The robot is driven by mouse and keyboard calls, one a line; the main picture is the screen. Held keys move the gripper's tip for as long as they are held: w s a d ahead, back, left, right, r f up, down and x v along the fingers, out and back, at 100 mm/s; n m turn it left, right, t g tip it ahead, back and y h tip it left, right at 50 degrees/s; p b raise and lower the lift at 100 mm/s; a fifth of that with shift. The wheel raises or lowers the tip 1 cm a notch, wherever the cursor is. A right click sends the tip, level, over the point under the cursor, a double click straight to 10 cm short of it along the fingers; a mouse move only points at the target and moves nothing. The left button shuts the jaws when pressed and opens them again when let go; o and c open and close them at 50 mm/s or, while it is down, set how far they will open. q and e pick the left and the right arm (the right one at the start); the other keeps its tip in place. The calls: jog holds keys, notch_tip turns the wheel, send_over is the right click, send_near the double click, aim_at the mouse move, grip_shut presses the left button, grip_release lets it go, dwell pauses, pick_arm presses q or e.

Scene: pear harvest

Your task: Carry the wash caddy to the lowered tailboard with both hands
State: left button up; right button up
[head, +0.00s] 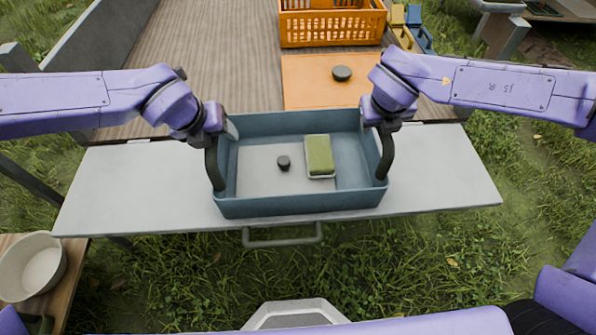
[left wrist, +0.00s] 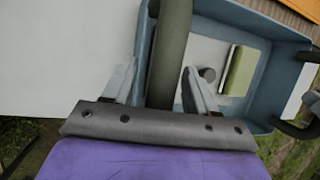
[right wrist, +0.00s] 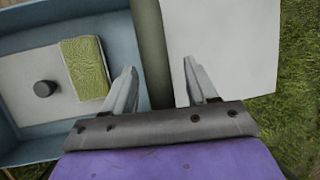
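The wash caddy (head: 300,205) is a blue-grey open tray with a dark upright handle at each end. It sits level over the lowered tailboard (head: 440,180), a pale grey panel, and appears to rest on it. Inside are a green sponge (head: 319,154) in a white dish and a small black knob-like piece (head: 284,163). My left gripper (head: 214,138) is at the left handle (left wrist: 172,45); its fingers (left wrist: 160,68) stand apart on either side of it. My right gripper (head: 377,126) is at the right handle (right wrist: 150,45); its fingers (right wrist: 160,68) are also spread around it, with a visible gap.
Behind the caddy, the wooden bed holds an orange crate (head: 332,28) and an orange board (head: 310,82) with a dark round piece (head: 342,73). A white bowl (head: 32,266) stands on a wooden table at lower left. The tailboard is bare on both sides of the caddy.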

pick_arm(q)
jog(key=v, duration=1.2)
pick_arm(e)
jog(key=v, duration=1.2)
pick_arm(q)
jog(key=s+a+r+p, duration=0.2)
jog(key=a+r+p, duration=0.2)
jog(key=p, duration=0.1)
jog(key=shift+s+r, duration=0.25)
jog(key=shift+s, duration=0.05)
pick_arm(e)
notch_tip(320, 180, up, 5)
jog(key=shift+a+r, duration=0.1)
